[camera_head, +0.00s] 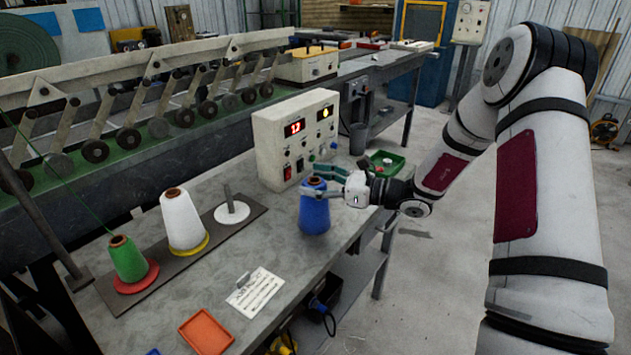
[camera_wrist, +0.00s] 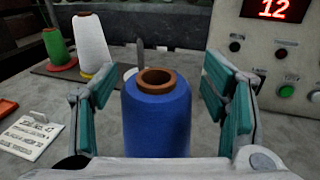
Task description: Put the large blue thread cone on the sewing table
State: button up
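The large blue thread cone (camera_head: 314,212) stands upright on the grey sewing table (camera_head: 215,285), close to its right edge. In the wrist view the blue cone (camera_wrist: 157,118), with its brown core on top, fills the middle of the picture. My gripper (camera_head: 317,182) is at the cone's upper part. Its teal-padded fingers (camera_wrist: 158,85) are open, one on each side of the cone, with a small gap showing on both sides. The cone's base is hidden in the wrist view.
A control box (camera_head: 297,140) with red digits stands just behind the cone. A rack board (camera_head: 150,275) holds a green cone (camera_head: 127,260), a white cone (camera_head: 183,222) and an empty peg (camera_head: 231,210). A paper card (camera_head: 256,292), an orange tray (camera_head: 206,333) and a green tray (camera_head: 386,164) lie around.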

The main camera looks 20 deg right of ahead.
jog(key=v, duration=1.2)
jog(key=s+a+r+n+g+h, duration=0.2)
jog(key=s+a+r+n+g, duration=0.3)
jog(key=s+a+n, duration=0.25)
jog(key=s+a+r+n+g+h, duration=0.2)
jog(key=s+a+r+n+g, duration=0.2)
jog(key=s+a+n+g, duration=0.4)
jog(key=s+d+r+n+t+h, duration=0.1)
jog(key=s+d+n+t+h, duration=0.1)
jog(key=s+n+h, duration=0.3)
jog(key=s+d+r+n+t+h, duration=0.2)
jog(key=s+d+n+h, duration=0.2)
jog(key=s, duration=0.9)
jog(key=shift+s+n+t+h, duration=0.25)
jog(key=shift+n+t+h, duration=0.15)
jog(key=shift+n, duration=0.15)
jog(key=shift+d, duration=0.15)
